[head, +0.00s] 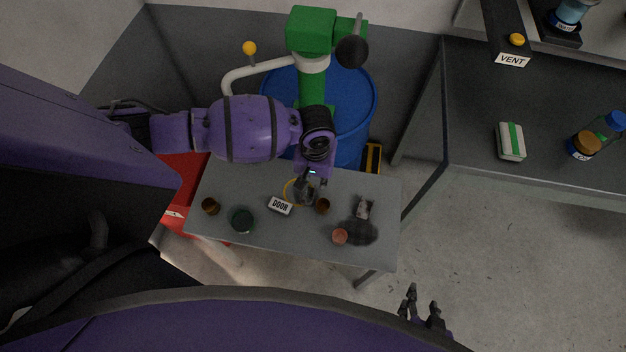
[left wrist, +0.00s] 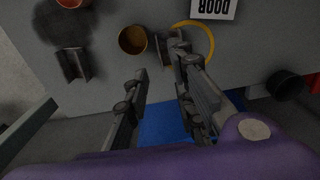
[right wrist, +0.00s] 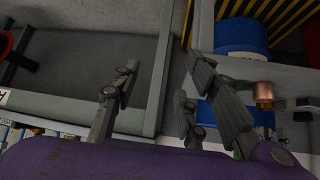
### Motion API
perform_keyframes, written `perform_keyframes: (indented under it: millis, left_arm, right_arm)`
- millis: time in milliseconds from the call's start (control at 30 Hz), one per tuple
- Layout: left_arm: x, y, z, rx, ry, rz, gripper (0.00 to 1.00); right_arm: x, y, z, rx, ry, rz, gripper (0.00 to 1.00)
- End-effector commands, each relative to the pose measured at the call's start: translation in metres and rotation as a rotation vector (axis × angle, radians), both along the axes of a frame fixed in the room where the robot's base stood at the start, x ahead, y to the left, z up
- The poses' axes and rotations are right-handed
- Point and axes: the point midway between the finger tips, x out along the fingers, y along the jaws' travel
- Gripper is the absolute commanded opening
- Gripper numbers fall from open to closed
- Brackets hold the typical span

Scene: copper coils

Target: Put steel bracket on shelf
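The steel bracket (head: 362,207) is a small grey channel-like piece lying near the right end of the small grey table (head: 215,228). It also shows in the left wrist view (left wrist: 73,62), left of my fingers and apart from them. My left gripper (head: 308,190) is over the far middle of the table, left of the bracket; its fingers (left wrist: 160,85) are spread with nothing clearly between them. My right gripper (head: 422,308) is off the table, low at right, with open, empty fingers (right wrist: 157,90). A raised ledge (head: 600,42) at the upper right may be the shelf; I cannot be sure.
A brown cup (head: 322,206), yellow ring (head: 287,190), DOOR sign (head: 280,205), dark green cup (head: 242,220) and copper-coloured cup (head: 340,236) crowd the table. A blue barrel (head: 350,115) stands behind. A grey workbench (head: 465,120) is at right, with clear floor between.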

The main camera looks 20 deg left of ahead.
Motion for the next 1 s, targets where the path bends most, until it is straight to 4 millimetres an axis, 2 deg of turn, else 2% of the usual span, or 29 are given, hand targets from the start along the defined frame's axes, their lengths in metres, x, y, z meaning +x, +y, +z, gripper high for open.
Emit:
perform_keyframes:
  millis: [33,200,333,500,567,667,800,900,1000]
  left_arm:
    - [0.002,0.000,0.014,-0.001,-0.006,0.001,0.23]
    - [0.001,0.000,0.040,-0.001,-0.003,0.001,0.23]
    - [0.000,0.000,0.050,0.000,-0.001,0.000,0.23]
    - [-0.001,0.000,0.052,0.000,0.001,0.000,0.23]
    - [-0.003,-0.004,0.049,-0.011,-0.001,-0.005,0.23]
    - [-0.014,-0.023,0.036,-0.075,-0.017,-0.040,0.23]
    - [-0.041,-0.073,0.008,-0.253,-0.110,-0.120,0.23]
    - [-0.057,-0.100,-0.005,-0.362,-0.240,-0.158,0.23]
    - [-0.070,-0.105,-0.012,-0.403,-0.382,-0.171,0.23]
  right_arm:
    - [0.001,0.001,0.003,0.001,-0.003,0.001,0.40]
    - [-0.001,0.001,0.004,0.001,0.000,0.001,0.40]
    - [-0.003,0.000,0.005,-0.001,0.004,0.002,0.40]
    - [-0.005,-0.001,0.004,-0.003,0.007,0.004,0.40]
    - [-0.005,-0.001,0.004,-0.002,0.007,0.005,0.40]
    - [-0.004,-0.001,0.004,-0.002,0.006,0.005,0.40]
    - [-0.001,0.000,0.005,-0.001,0.002,0.006,0.40]
    - [0.002,0.001,0.006,0.000,-0.004,0.007,0.40]
    - [0.005,0.002,0.007,0.003,-0.009,0.006,0.40]
